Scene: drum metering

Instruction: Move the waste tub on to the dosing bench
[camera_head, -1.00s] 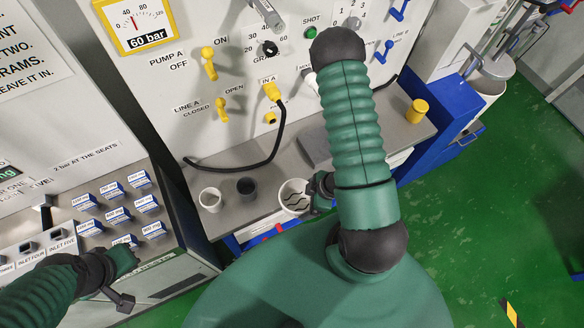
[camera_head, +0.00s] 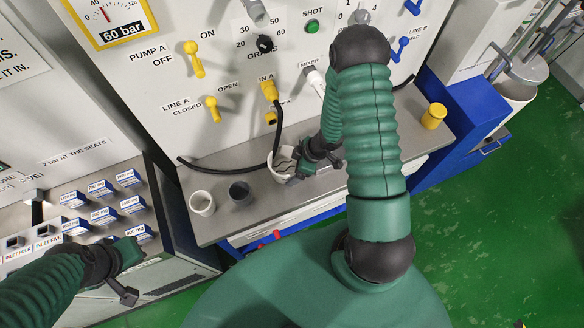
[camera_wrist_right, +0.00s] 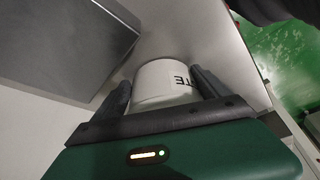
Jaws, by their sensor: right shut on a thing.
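The waste tub (camera_head: 275,166) is a white round tub with dark wavy strips inside; it also shows in the right wrist view (camera_wrist_right: 160,82), where the letters "TE" are on its side. It is over the grey top of the dosing bench (camera_head: 230,222), below the yellow IN A fitting. I cannot tell whether its base touches the bench. My right gripper (camera_head: 300,160) is shut on the tub's side, with a finger on either side of it in the wrist view. My left gripper (camera_head: 126,272) is at the lower left, away from the tub; its fingers are unclear.
A yellow cup (camera_head: 433,116) stands at the bench's right end. Blue-labelled blocks (camera_head: 103,212) fill the left rack.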

